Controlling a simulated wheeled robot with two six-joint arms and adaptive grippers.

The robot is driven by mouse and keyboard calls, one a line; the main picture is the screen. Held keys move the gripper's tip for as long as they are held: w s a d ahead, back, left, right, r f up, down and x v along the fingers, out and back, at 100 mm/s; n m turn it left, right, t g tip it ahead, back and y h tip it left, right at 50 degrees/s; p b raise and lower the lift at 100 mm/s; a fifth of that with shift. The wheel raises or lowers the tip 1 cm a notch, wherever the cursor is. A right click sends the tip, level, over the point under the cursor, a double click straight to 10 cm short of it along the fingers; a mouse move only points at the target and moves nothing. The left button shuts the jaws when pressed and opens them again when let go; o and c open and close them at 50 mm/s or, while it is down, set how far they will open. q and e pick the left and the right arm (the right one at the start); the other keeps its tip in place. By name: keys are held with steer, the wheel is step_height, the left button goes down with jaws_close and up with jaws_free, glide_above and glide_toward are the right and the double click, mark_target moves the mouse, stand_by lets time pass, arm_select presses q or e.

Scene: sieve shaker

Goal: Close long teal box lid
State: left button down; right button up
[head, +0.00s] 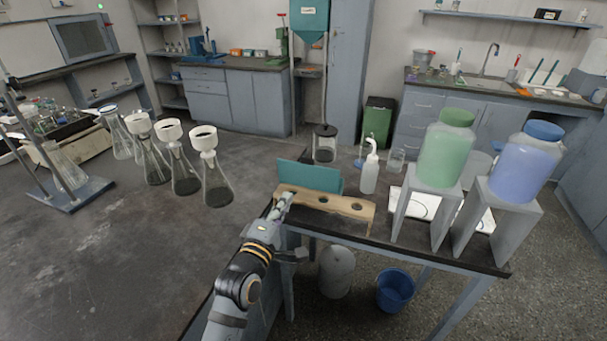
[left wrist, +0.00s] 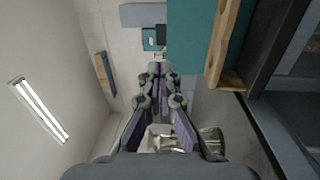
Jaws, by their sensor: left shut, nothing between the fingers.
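A teal panel (head: 308,177), which looks like the raised lid of the long teal box, stands steeply upright behind a wooden rack with holes (head: 342,207). The box body is mostly hidden in the head view. My left gripper (head: 283,200) is at the rack's left end, in front of the panel's lower left corner. In the left wrist view my left gripper (left wrist: 158,72) is shut and empty, with the teal panel (left wrist: 204,35) and the rack (left wrist: 234,45) to its right. I cannot tell whether it touches either. My right gripper does not show.
A white wash bottle (head: 370,172) stands right of the panel, and a dark-lidded jar (head: 325,145) behind it. Green (head: 446,150) and blue (head: 526,165) carboys sit on grey stands at the right. Several filter flasks (head: 209,175) stand on the left bench.

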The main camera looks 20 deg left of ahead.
mark_target(307, 161)
arm_select(q)
steer(key=w, duration=0.9)
steer(key=w+r+p, duration=0.1)
steer(key=w, duration=0.3)
steer(key=shift+w+d, duration=0.15)
steer(key=shift+w, duration=0.25)
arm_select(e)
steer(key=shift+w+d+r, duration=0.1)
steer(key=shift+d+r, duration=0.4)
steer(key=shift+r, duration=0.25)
arm_select(q)
steer(key=shift+r, duration=0.1)
